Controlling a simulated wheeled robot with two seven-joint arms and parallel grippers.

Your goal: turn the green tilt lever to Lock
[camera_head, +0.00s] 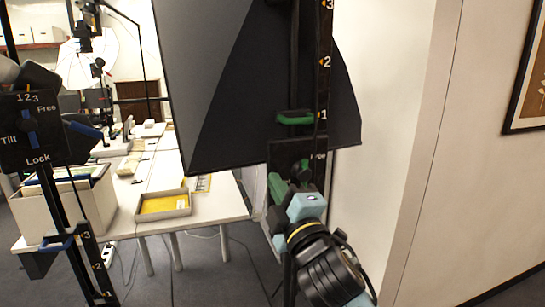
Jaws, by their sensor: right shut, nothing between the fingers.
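A green lever (278,188) shows at the dark tilt plate on the post in the middle of the view, below the large dark panel. Its tip and pointing direction are partly hidden, and the plate's label is mostly covered. My right gripper (300,190) is shut and empty, close in front of the lever. I cannot tell whether it touches the lever. A second green handle (295,118) sits higher on the post beside the mark 1. My left gripper is not in view.
A large dark panel (215,80) fills the upper middle. At left stands another post with a blue lever and a Tilt plate (38,145) reading Free and Lock. A white table (222,203) holds a yellow-bottomed tray (165,211). A wall corner is close at right.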

